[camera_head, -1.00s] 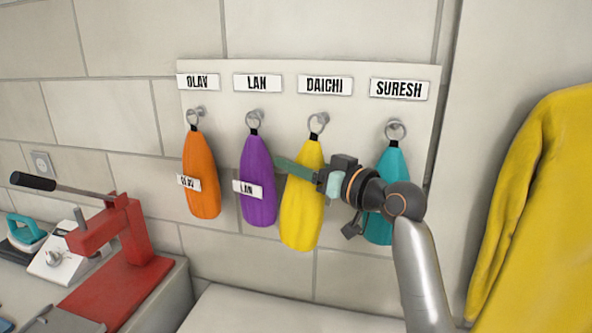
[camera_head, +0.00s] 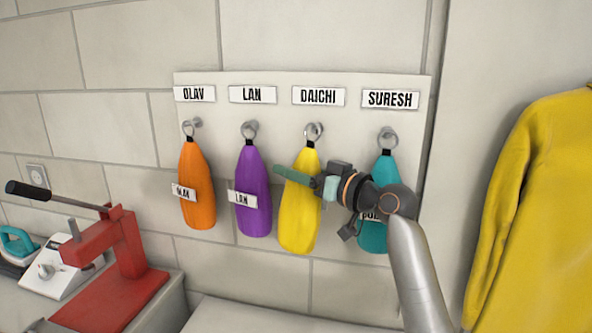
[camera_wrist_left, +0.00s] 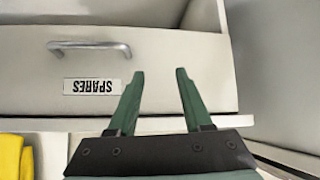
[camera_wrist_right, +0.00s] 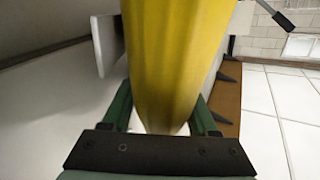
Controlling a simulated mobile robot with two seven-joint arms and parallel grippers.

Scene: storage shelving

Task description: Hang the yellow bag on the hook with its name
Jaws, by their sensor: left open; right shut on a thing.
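The yellow bag (camera_head: 302,228) hangs upright below the DAICHI label (camera_head: 318,97) in the head view. Its metal ring overlaps the DAICHI hook (camera_head: 316,130); I cannot tell whether the ring is around the hook or in front of it. My right gripper (camera_head: 296,176) is shut on the bag's middle from the right. In the right wrist view the yellow bag (camera_wrist_right: 170,60) fills the space between the fingers, with a white tag edge at its left; its name is not readable. My left gripper (camera_wrist_left: 160,72) is open and empty, outside the head view.
Orange (camera_head: 198,212), purple (camera_head: 253,215) and teal (camera_head: 372,238) bags hang under OLAV, LAN and SURESH. My right arm partly covers the teal bag. A red press (camera_head: 125,250) stands at left, and yellow cloth (camera_head: 530,200) hangs at right. My left gripper faces a SPARES drawer (camera_wrist_left: 170,70).

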